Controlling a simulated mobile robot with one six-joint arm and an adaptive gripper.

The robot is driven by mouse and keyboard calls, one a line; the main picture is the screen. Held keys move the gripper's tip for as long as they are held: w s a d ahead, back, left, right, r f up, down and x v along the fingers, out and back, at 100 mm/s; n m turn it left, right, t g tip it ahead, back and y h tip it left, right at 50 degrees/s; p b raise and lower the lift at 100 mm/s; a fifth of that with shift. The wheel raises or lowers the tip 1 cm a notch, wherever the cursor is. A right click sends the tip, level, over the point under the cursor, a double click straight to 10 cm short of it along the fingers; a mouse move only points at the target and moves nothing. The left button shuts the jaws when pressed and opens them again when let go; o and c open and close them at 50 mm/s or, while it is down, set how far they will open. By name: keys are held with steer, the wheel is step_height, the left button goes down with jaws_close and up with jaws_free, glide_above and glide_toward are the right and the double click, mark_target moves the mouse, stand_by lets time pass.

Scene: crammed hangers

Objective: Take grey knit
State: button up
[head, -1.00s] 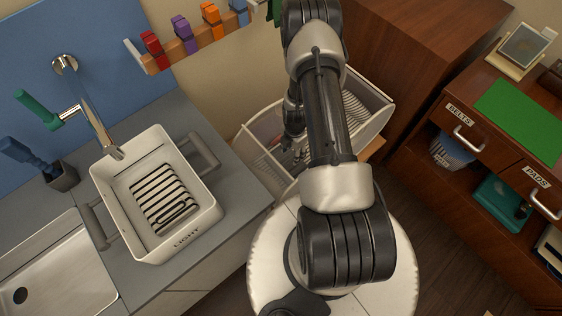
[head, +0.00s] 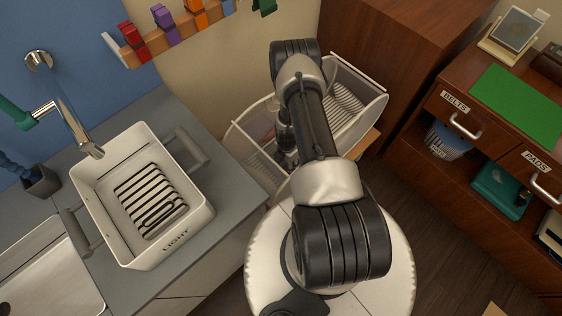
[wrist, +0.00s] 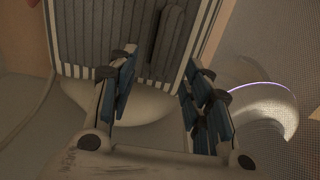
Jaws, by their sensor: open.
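A grey ribbed cloth, which looks like the grey knit (wrist: 110,35), fills the upper middle of the wrist view, with pale striped side edges and a darker fold or strip near its right. My gripper (wrist: 162,72) is open and empty; its two blue-padded fingers stand apart at the cloth's near end. Whether they touch it I cannot tell. In the head view a grey striped cloth (head: 346,98) lies in the right part of a white bin (head: 372,105). My arm hides part of the bin and most of the gripper there.
A white basket marked LIGHT (head: 190,235) holds a black-and-white striped cloth (head: 150,198) on the grey counter (head: 228,180). A faucet (head: 75,110) stands at left. A wooden cabinet (head: 395,50) rises behind the bin; a drawer unit (head: 425,165) stands at right.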

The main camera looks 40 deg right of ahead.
mark_target(286, 168)
step_height(286, 168, down, 4)
steer(key=shift+s+r+b, duration=0.1)
steer(key=shift+b, duration=0.55)
steer(key=shift+c, duration=0.4)
jaws_close()
